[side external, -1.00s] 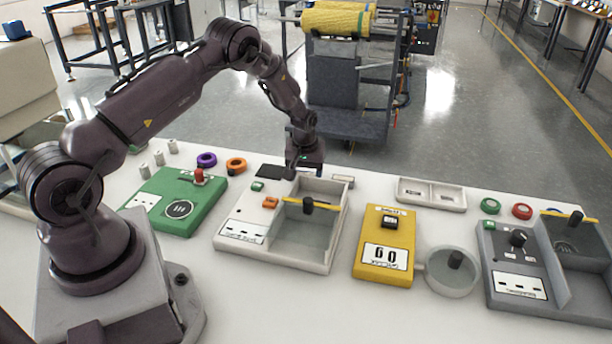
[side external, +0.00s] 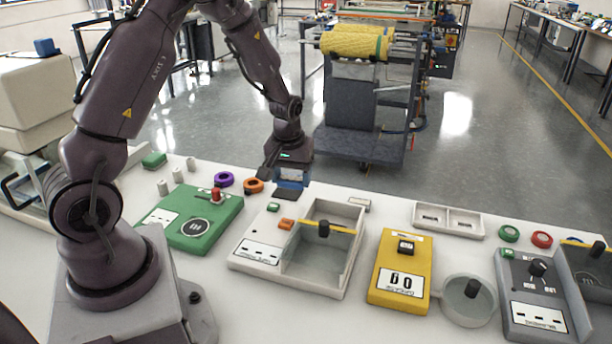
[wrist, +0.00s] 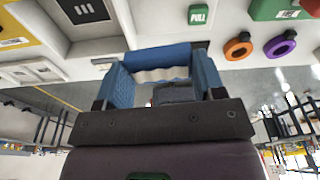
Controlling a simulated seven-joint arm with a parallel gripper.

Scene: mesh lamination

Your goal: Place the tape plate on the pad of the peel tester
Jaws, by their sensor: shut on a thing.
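My gripper (side external: 291,180) hangs just behind the white machine and is shut on the tape plate. In the wrist view the blue fingers of my gripper (wrist: 162,74) stand either side of the tape plate (wrist: 157,56), which shows as a blue bar with a pale wavy edge below it. The white machine (side external: 247,262) has a green PULL button, also in the wrist view (wrist: 198,14), and looks like the peel tester. A flat dark pad (side external: 285,194) lies at its back left, below my gripper and apart from it. The plate's underside is hidden.
The white machine's walled bay (side external: 312,272) has a yellow bar with a black knob across it. A green device (side external: 180,232), purple ring (side external: 224,180) and orange ring (side external: 254,186) are left. A yellow device (side external: 388,293) and two-pocket tray (side external: 448,234) are right.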

